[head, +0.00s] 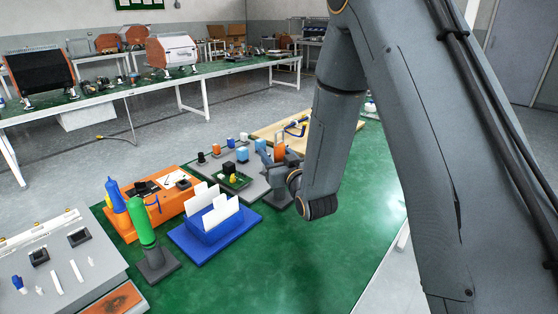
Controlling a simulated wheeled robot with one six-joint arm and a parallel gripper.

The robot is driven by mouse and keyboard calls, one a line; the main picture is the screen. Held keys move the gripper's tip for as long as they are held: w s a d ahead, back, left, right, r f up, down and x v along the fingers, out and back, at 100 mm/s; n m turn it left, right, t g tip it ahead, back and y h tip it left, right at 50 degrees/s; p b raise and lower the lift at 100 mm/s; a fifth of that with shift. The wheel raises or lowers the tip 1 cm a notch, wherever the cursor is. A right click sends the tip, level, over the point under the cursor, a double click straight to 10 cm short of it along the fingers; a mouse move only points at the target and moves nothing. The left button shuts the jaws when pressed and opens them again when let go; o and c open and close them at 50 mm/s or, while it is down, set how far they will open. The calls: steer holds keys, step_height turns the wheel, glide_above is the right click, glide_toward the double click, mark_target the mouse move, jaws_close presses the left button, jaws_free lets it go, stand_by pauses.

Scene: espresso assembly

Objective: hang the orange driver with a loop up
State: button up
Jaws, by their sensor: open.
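A small upright orange piece (280,149), which may be the orange driver's handle, shows just behind my wrist on the green table. Its loop and lower part cannot be made out. My gripper (268,163) is partly visible left of the wrist, low over the grey board near the orange piece. It is open, and nothing shows held in it. I cannot tell whether it touches the orange piece. No hook for hanging can be clearly picked out.
A grey board (253,188) with small blue and black blocks lies left of my gripper. The green table (300,265) is clear at front right.

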jaws_close()
steer(key=shift+r+p, duration=1.6)
steer(key=shift+r, duration=0.95)
